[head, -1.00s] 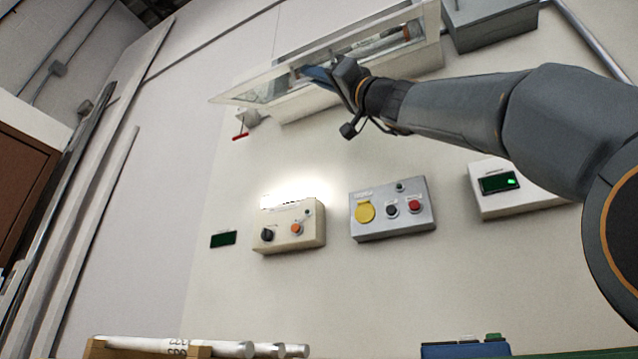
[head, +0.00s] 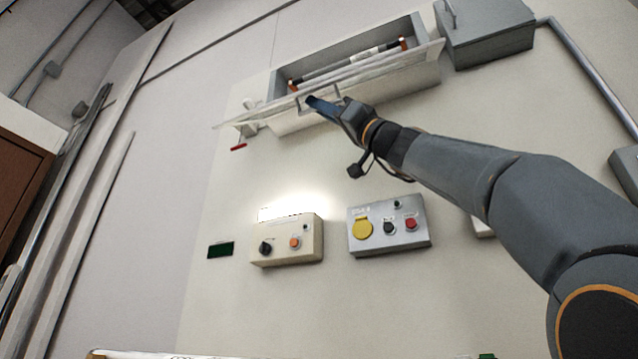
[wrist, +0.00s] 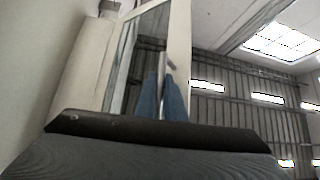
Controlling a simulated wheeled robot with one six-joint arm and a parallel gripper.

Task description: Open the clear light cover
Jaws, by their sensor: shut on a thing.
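The clear light cover (head: 400,64) is a see-through panel with a pale frame on the long light box (head: 355,105) high on the wall. It is swung down and outward, and the box's inside with a tube (head: 345,65) shows above it. My gripper (head: 314,103) is at the cover's handle (head: 334,94), with its blue fingers closed on it. In the wrist view the blue fingers (wrist: 160,98) are close together on the handle (wrist: 163,66), in front of the cover's frame (wrist: 180,40). The exact contact is small in the head view.
A grey box (head: 487,38) is right of the light box. Below are a beige switch box (head: 287,241) and a grey control box (head: 388,226) with a yellow cap. A red-handled part (head: 238,147) hangs at the light box's left end. The wall between them is clear.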

